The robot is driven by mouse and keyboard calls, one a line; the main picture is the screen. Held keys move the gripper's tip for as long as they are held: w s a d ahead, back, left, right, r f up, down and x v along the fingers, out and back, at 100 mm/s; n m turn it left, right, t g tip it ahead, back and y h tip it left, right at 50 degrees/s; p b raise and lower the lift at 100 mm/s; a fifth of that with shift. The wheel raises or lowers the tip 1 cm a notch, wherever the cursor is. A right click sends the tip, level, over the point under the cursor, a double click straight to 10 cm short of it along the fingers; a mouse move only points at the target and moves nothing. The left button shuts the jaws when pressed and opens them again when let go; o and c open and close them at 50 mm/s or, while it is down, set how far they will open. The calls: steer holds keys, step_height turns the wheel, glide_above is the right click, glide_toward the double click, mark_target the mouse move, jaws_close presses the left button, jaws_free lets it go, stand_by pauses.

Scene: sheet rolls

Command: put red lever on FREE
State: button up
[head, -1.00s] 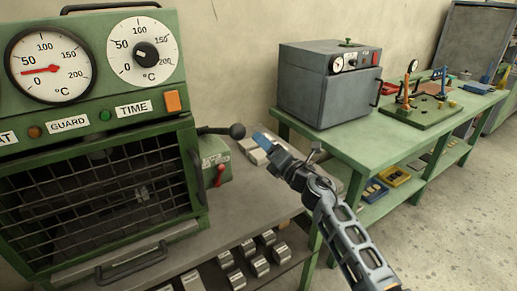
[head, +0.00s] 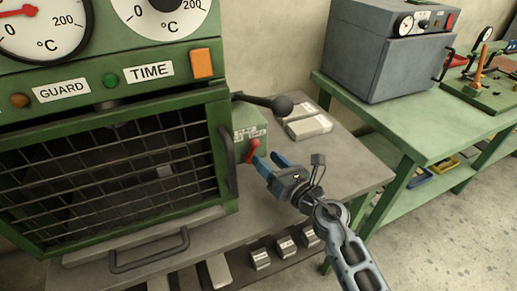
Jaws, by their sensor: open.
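The red lever (head: 252,152) is on the front of a small green box (head: 244,123) just right of the caged machine. It hangs roughly downward. White labels with print show on the box, but I cannot read FREE on them. My gripper (head: 268,160) has blue fingertips, open, just right of the lever and close to it. I cannot tell whether a fingertip touches the lever.
A black-knobbed handle (head: 283,105) sticks out above the green box. The cage door's upright handle (head: 227,145) is just left of the lever. Pale blocks (head: 309,126) lie behind on the grey bench (head: 345,165). A green table (head: 425,110) stands at right.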

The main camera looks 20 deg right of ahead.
mark_target(251, 150)
steer(key=x, duration=0.5)
jaws_close()
stand_by(0.5)
